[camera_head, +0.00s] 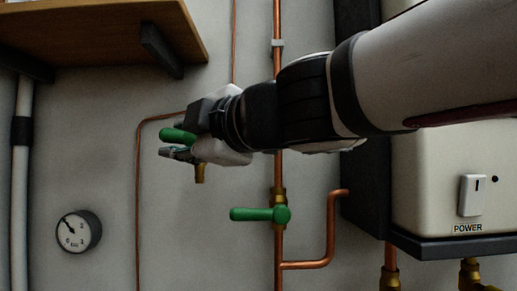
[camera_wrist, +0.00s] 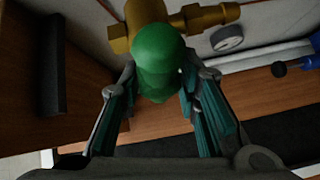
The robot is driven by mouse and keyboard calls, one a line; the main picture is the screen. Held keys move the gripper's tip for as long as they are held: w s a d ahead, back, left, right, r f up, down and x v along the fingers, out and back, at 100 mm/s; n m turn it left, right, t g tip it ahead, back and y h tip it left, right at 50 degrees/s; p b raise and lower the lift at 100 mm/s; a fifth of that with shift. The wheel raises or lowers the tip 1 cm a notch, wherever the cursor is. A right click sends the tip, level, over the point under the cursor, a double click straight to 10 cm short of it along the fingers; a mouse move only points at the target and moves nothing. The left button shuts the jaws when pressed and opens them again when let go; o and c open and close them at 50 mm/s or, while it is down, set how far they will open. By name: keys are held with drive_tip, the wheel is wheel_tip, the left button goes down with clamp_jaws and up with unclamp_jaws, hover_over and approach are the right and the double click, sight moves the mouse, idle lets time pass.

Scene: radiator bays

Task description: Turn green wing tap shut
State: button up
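The green tap handle (camera_wrist: 160,60) sits on a brass body with a side spout (camera_wrist: 212,16) in the wrist view. My gripper (camera_wrist: 160,88) has its two teal-padded fingers on either side of the handle, with the handle's near end between the tips. The fingers stand apart; whether the pads touch the handle is not clear. In the head view the green handle (camera_head: 178,135) shows at the fingertips, with the brass outlet (camera_head: 200,173) below. My wrist hides most of the tap body.
A second green lever (camera_head: 260,214) lies level on the copper pipe (camera_head: 278,250) below my wrist. A wooden shelf (camera_head: 100,25) is at upper left. A gauge (camera_head: 78,231) is on the wall at lower left. A white boiler unit (camera_head: 450,185) stands at right.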

sight(172, 141)
drive_tip(key=shift+x, duration=1.85)
clamp_jaws()
